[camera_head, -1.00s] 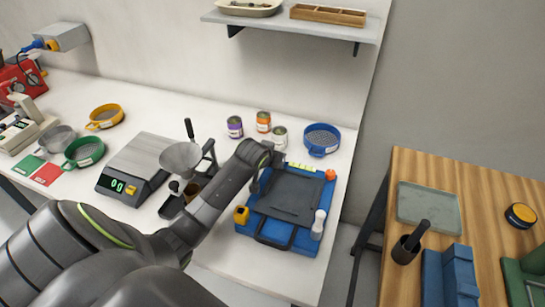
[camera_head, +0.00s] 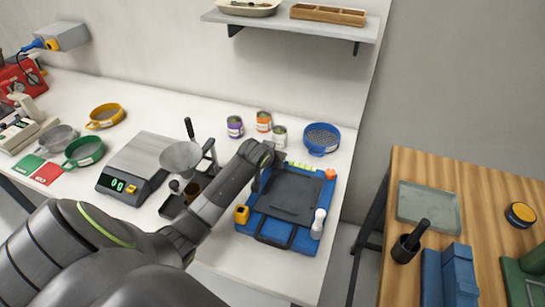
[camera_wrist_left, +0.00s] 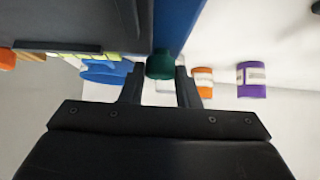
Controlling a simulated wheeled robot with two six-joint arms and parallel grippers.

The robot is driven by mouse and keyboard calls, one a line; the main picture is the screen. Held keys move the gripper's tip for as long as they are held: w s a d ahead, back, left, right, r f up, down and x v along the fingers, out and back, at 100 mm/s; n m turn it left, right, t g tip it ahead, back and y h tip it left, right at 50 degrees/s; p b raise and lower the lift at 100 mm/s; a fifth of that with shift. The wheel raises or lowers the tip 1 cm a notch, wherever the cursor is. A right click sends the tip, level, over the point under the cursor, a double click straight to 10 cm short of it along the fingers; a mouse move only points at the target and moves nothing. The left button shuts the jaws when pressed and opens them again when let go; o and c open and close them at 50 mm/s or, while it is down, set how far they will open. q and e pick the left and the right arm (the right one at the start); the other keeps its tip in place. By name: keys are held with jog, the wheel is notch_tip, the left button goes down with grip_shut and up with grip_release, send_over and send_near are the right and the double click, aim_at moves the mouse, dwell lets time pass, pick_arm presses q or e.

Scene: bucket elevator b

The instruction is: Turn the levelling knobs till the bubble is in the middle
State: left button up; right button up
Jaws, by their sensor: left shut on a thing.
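The blue levelling device (camera_head: 246,230) with a dark top plate (camera_head: 290,200) sits at the bench's right end. A yellow knob (camera_head: 241,214) is at its front left corner, a white one (camera_head: 318,222) at front right and an orange one (camera_head: 331,174) at back right. My left gripper (camera_wrist_left: 160,80) is shut on a green knob (camera_wrist_left: 160,64) at the back left corner; my arm hides that knob in the head view. A yellow-green level strip (camera_head: 302,167) lies along the back edge; its bubble is too small to make out. My right gripper is not in view.
Small cans (camera_head: 264,121) and a blue sieve (camera_head: 322,138) stand behind the device. A scale (camera_head: 131,183) and a funnel stand (camera_head: 182,158) are left of my forearm. A wooden table (camera_head: 468,185) is to the right, across a gap. A shelf (camera_head: 300,27) hangs above.

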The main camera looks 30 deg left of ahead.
pick_arm(q)
jog(key=shift+d+r+n+g+y+p, duration=0.2)
jog(key=shift+n+g+y+p, duration=0.1)
jog(key=shift+n+y+p, duration=0.55)
jog(key=shift+w+n+g+y+p, duration=0.15)
jog(key=shift+n+g+y+p, duration=0.3)
jog(key=shift+n, duration=0.6)
jog(key=shift+d+f+n+g+y, duration=0.15)
jog(key=shift+n+g+y, duration=0.2)
jog(key=shift+n+y, duration=0.45)
jog(key=shift+w+n+g+y+b, duration=0.15)
jog(key=shift+n+g+y+b, duration=0.25)
jog(key=shift+n, duration=0.6)
jog(key=n+g+y+b, duration=0.1)
jog(key=n+g, duration=0.1)
jog(key=shift+w+f+n+b, duration=0.1)
jog(key=shift+f+n+b, duration=0.05)
jog(key=shift+n+b, duration=0.25)
jog(key=n+g+b, duration=0.3)
jog(key=n+b, duration=0.1)
jog(key=b, duration=0.1)
jog(key=n+g+b, duration=0.2)
jog(key=n, duration=0.1)
jog(key=shift+w+g+y, duration=0.3)
jog(key=shift+w, duration=0.05)
jog(key=shift+n+g+h+b, duration=0.4)
jog(key=shift+n+g+b, duration=0.8)
jog(key=shift+n, duration=0.4)
